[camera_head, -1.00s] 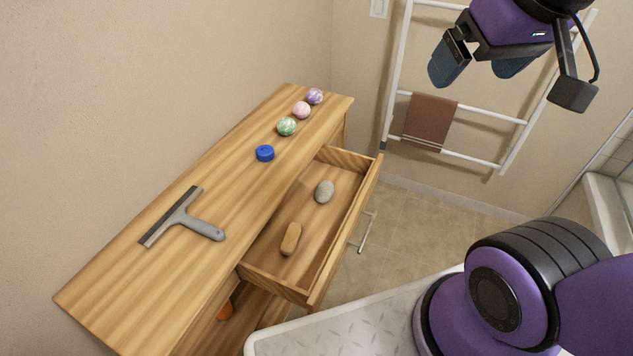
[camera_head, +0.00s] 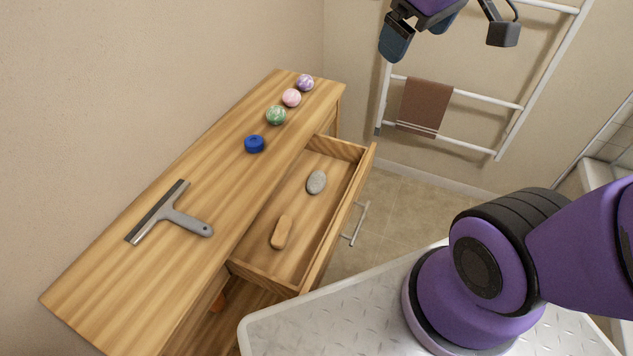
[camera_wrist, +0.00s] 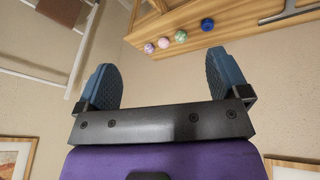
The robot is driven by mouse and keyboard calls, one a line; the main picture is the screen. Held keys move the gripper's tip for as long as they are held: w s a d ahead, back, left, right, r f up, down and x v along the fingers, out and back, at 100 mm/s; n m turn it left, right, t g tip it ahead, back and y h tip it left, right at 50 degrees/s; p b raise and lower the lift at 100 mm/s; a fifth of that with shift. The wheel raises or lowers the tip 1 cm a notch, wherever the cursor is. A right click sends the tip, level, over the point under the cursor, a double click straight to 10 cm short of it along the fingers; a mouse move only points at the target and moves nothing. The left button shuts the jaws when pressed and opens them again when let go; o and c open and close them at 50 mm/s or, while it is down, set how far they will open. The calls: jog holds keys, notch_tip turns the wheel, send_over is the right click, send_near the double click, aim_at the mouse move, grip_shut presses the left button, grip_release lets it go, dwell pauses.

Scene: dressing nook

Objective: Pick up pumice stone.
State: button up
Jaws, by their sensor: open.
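The pumice stone, a grey oval (camera_head: 316,182), lies in the open drawer (camera_head: 335,214) toward its far end. A tan, brownish block (camera_head: 282,232) lies nearer in the same drawer. My gripper (camera_head: 425,30) is high at the top of the head view, partly cut off, to the right of and well above the drawer. In the wrist view my gripper (camera_wrist: 162,88) has its two blue fingers wide apart with nothing between them. The stone does not show in the wrist view.
On the wooden top (camera_head: 110,290) lie a squeegee (camera_head: 172,214), a blue round puck (camera_head: 254,144), and green (camera_head: 276,115), pink (camera_head: 291,98) and purple (camera_head: 304,83) balls. A towel rack with a brown towel (camera_head: 424,107) stands behind. Floor shows right of the drawer.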

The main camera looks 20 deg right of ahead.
jog(key=w+f+n+g, duration=0.2)
jog(key=w+f+n, duration=0.45)
jog(key=w, duration=0.45)
jog(key=n+g+y, duration=0.2)
jog(key=n+g, duration=0.1)
jog(key=n, duration=1.1)
send_over(317, 178)
jog(key=d, duration=0.1)
jog(key=f, duration=3.3)
jog(key=shift+w+d+f, duration=0.15)
jog(key=shift+w+f, duration=0.15)
jog(key=shift+w, duration=0.1)
jog(key=f, duration=0.3)
jog(key=a+f, duration=0.1)
jog(key=f, duration=0.6)
jog(key=shift+s+a+f, duration=0.15)
jog(key=shift+s+a, duration=0.05)
jog(key=shift+s, duration=0.2)
jog(key=c, duration=1)
